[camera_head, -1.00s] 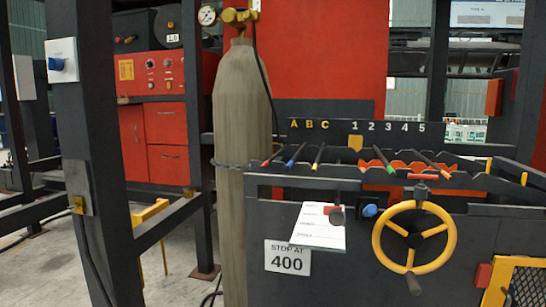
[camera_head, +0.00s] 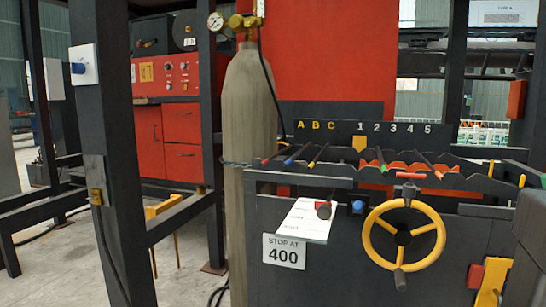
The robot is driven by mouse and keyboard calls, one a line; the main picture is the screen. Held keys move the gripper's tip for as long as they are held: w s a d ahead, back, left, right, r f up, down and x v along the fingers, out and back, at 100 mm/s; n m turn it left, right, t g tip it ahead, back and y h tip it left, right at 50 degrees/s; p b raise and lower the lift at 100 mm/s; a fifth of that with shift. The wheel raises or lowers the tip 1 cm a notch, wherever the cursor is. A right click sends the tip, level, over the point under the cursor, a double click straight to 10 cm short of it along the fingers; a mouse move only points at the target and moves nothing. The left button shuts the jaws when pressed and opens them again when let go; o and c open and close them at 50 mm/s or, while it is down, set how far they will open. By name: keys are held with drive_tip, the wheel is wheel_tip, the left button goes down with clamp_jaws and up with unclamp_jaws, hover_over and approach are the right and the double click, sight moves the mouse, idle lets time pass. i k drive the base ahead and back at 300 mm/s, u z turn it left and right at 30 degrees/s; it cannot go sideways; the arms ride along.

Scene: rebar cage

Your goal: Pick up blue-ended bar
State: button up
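The blue-ended bar (camera_head: 296,156) is a thin dark rod lying in a notched black rack (camera_head: 478,184). Its blue tip points to the near side, and the rod slants up to the right below the yellow letters A, B and C. It lies between a red-ended bar (camera_head: 275,156) and a yellow-ended bar (camera_head: 319,155). Nothing touches it from above that I can see. My gripper is not in view.
Green-ended (camera_head: 381,160) and orange-ended (camera_head: 431,168) bars lie farther right. A yellow handwheel (camera_head: 437,248) and a "STOP AT 400" sign (camera_head: 284,251) are on the rack's front. A gas cylinder (camera_head: 248,110) stands left of the rack, a dark post (camera_head: 108,140) farther left.

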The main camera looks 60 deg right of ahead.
sight(285, 165)
drive_tip(key=z, duration=0.1)
drive_tip(key=k, duration=0.2)
drive_tip(key=u, duration=1.9)
drive_tip(key=k, duration=1.1)
drive_tip(key=z, duration=2.05)
